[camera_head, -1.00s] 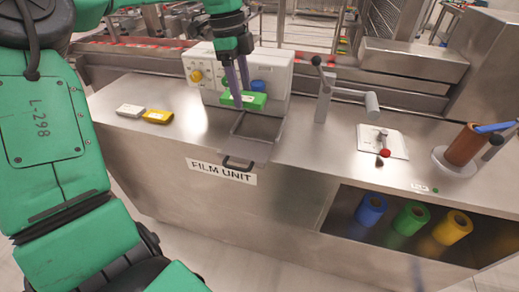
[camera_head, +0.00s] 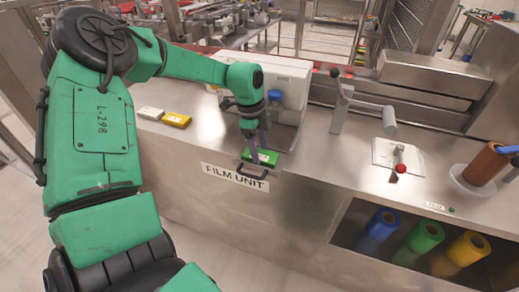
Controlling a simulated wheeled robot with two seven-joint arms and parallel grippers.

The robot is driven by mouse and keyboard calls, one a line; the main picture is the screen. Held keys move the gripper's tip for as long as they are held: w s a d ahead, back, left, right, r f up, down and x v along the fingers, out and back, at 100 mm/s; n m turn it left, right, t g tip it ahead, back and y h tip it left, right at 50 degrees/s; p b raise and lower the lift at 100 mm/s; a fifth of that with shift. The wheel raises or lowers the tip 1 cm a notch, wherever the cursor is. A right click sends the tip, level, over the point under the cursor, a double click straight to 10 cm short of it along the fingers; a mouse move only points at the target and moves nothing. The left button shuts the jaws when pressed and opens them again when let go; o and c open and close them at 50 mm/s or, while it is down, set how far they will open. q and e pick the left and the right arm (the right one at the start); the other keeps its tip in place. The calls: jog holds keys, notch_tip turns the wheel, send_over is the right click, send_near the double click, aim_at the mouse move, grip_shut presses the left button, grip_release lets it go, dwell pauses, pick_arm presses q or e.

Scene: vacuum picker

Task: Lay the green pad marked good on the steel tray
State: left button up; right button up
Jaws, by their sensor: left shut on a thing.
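The green pad (camera_head: 262,157) has a small pale label whose writing is too small to read. My left gripper (camera_head: 258,146) points down and is shut on the pad, its dark fingers at the pad's top. The pad is over the steel tray (camera_head: 263,169) near its front handle and hides much of it. I cannot tell whether the pad touches the tray. My right gripper is not in view.
A yellow pad (camera_head: 176,120) and a white pad (camera_head: 150,113) lie on the counter at left. A white machine with a blue knob (camera_head: 274,95) stands behind the tray. A lever post (camera_head: 340,115) stands right. Coloured film rolls (camera_head: 425,237) sit in the shelf below.

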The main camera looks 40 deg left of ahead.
pick_arm(q)
jog(key=o, duration=1.1)
jog(key=shift+f, duration=0.1)
jog(key=shift+c, duration=0.2)
jog(key=shift+r+p, duration=0.35)
jog(key=shift+p, duration=0.1)
notch_tip(320, 180, up, 12)
jog(key=a+b, duration=0.1)
jog(key=shift+s+a+f, duration=0.2)
jog(key=shift+s+a, duration=0.05)
jog(key=shift+a, duration=0.1)
